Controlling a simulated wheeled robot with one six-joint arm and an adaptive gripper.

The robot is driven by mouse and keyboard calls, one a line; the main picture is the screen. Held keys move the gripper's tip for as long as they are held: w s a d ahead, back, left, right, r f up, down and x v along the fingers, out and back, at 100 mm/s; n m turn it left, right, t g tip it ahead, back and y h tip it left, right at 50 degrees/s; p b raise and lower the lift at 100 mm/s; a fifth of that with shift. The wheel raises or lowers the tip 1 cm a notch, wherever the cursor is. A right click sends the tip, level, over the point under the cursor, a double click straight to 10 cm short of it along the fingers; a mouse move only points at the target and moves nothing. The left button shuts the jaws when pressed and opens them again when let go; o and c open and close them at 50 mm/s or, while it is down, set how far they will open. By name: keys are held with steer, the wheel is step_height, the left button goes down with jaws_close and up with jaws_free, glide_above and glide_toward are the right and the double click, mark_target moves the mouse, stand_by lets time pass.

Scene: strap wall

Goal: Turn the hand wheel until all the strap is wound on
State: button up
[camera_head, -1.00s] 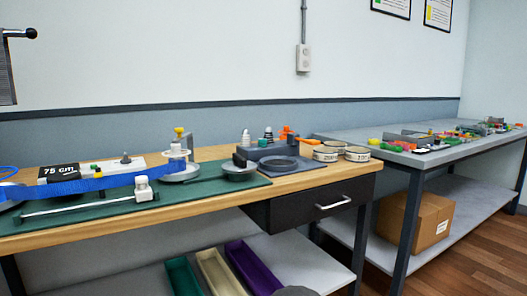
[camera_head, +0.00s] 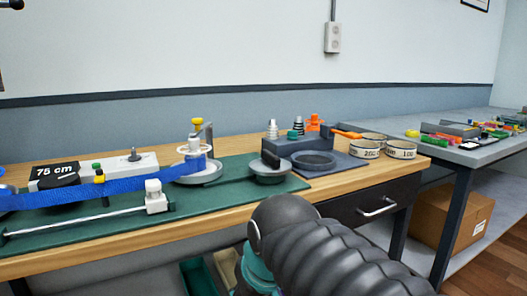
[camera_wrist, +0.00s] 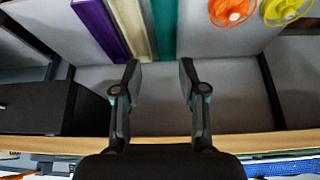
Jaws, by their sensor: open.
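The blue strap (camera_head: 100,191) runs along the green mat (camera_head: 240,185) from the left edge of the head view to the winding spool. The spool has a white hand wheel (camera_head: 184,151) with a yellow knob (camera_head: 197,121) on top, above a grey round base (camera_head: 197,174). Some blue strap shows at the spool. My gripper (camera_wrist: 160,72) shows in the wrist view with its two fingers apart and nothing between them. It is clear of the wheel, facing the lower shelf. In the head view only my arm shows; the gripper is hidden.
A white clamp block (camera_head: 155,197) with a rod stands on the mat near the strap. A grey dish (camera_head: 270,170) and several strap rolls (camera_head: 365,149) lie to the right. Purple (camera_wrist: 98,30) and green (camera_wrist: 164,30) trays lie on the lower shelf. The bench edge (camera_wrist: 60,147) is close.

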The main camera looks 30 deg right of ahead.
steer(key=w+d+r, duration=0.4)
steer(key=w+r, duration=0.2)
steer(key=r, duration=0.4)
steer(key=w+d+r, duration=0.3)
steer(key=w+r, duration=0.4)
steer(key=r, duration=0.3)
steer(key=g, duration=0.1)
glide_toward(271, 153)
steer(key=b+x, duration=0.4)
steer(key=x, duration=0.5)
steer(key=shift+a+f+b, duration=0.1)
steer(key=shift+f+b, duration=0.25)
steer(key=shift+b, duration=0.05)
jaws_close()
